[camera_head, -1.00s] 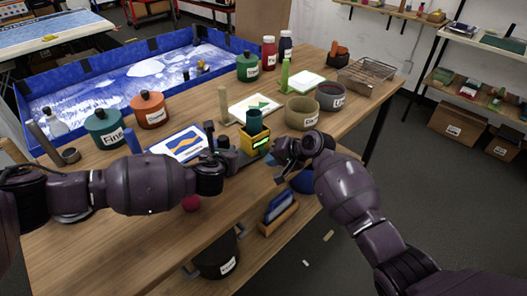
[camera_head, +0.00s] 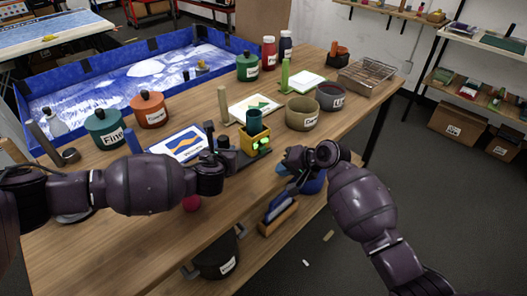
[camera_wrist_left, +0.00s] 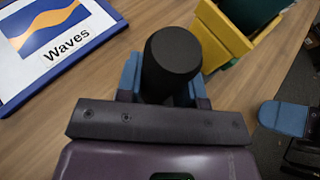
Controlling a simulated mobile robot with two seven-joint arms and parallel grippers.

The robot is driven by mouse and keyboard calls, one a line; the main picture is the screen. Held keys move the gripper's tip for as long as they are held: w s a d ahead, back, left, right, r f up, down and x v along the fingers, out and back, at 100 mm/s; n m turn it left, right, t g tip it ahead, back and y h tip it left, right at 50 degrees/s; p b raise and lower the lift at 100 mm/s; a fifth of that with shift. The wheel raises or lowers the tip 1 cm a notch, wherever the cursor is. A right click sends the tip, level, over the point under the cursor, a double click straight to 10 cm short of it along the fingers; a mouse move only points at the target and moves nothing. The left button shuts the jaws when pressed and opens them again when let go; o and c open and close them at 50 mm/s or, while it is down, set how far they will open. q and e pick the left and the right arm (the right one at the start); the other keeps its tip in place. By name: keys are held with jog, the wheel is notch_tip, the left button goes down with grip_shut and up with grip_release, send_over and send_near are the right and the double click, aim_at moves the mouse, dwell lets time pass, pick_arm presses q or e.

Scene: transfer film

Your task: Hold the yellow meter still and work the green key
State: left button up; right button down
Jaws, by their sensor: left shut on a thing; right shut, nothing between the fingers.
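The yellow meter (camera_head: 246,137) stands on the wooden table with a dark teal cup (camera_head: 254,121) in its top; it also shows in the left wrist view (camera_wrist_left: 222,38). Bright green (camera_head: 260,144) shows on its front; I cannot make out the key's shape. My left gripper (camera_head: 222,150) is shut on a black upright round handle (camera_wrist_left: 172,62) just left of the meter. Whether the handle joins the meter is hidden. My right gripper (camera_head: 283,169) is shut and empty, right of and nearer than the meter, apart from it. Its blue fingertip shows in the left wrist view (camera_wrist_left: 285,117).
A Waves picture board (camera_head: 180,144) lies left of the meter. Labelled bowls (camera_head: 302,114) stand behind to the right, and lidded pots (camera_head: 104,128) to the left. A blue-walled tray (camera_head: 110,62) fills the back left.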

pick_arm(q)
jog(key=o, duration=1.2)
